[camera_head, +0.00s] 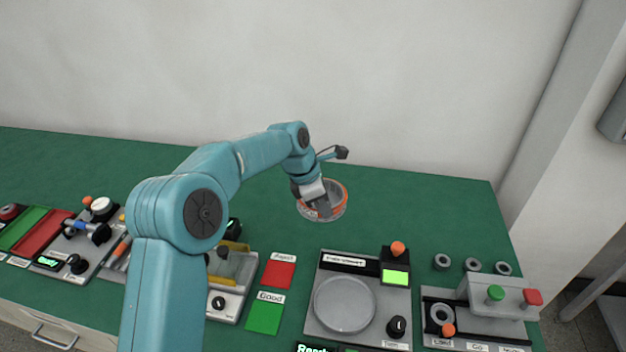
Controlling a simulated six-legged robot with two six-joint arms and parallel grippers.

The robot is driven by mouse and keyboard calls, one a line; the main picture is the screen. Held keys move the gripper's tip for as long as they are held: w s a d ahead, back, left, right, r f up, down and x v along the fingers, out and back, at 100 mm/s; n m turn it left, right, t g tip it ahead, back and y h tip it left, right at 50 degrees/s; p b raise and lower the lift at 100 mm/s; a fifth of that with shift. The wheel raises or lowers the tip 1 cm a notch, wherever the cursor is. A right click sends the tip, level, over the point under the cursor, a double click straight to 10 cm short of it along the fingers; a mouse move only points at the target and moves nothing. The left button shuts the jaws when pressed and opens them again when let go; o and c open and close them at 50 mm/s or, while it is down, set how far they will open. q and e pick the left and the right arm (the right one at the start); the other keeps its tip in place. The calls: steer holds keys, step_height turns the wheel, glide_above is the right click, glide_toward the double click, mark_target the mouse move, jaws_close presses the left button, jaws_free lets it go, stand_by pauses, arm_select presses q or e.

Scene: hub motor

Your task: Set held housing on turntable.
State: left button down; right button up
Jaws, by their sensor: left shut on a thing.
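My left gripper (317,207) is shut on the housing (338,203), a round, shallow grey ring with orange inside. The gripper covers part of its left side. The housing is over the green table behind the turntable; I cannot tell how high it is. The turntable (344,305) is a round grey disc on a grey base plate, with nothing on it. Its station has a dark knob (396,327), a lit green display (396,278) and an orange button (398,248). My right gripper is not in view.
A red Reject pad (279,275) and a green Good pad (265,315) lie left of the turntable. The table's back middle is clear.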

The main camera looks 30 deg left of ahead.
arm_select(q)
steer(key=s+d+f+m, duration=0.2)
steer(key=s+d+f, duration=0.1)
steer(key=s, duration=0.2)
steer(key=s+d+f+m+g+b, duration=0.1)
steer(key=s+d+f+m, duration=0.1)
steer(key=s+d+f, duration=0.2)
steer(key=s+d+f+m+g+h+b, duration=0.1)
steer(key=s+d+f+m, duration=0.2)
steer(key=s, duration=0.5)
steer(key=shift+s+d+f, duration=0.1)
steer(key=shift+d+f, duration=0.15)
steer(key=shift+f+b, duration=0.35)
steer(key=shift+b, duration=0.05)
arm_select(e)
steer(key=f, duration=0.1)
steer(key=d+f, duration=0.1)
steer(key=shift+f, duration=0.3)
arm_select(q)
steer(key=shift+r+p, duration=0.1)
steer(key=shift+p, duration=0.3)
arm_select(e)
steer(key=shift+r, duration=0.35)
arm_select(q)
steer(key=shift+f+b, duration=0.3)
steer(key=shift+f, duration=0.15)
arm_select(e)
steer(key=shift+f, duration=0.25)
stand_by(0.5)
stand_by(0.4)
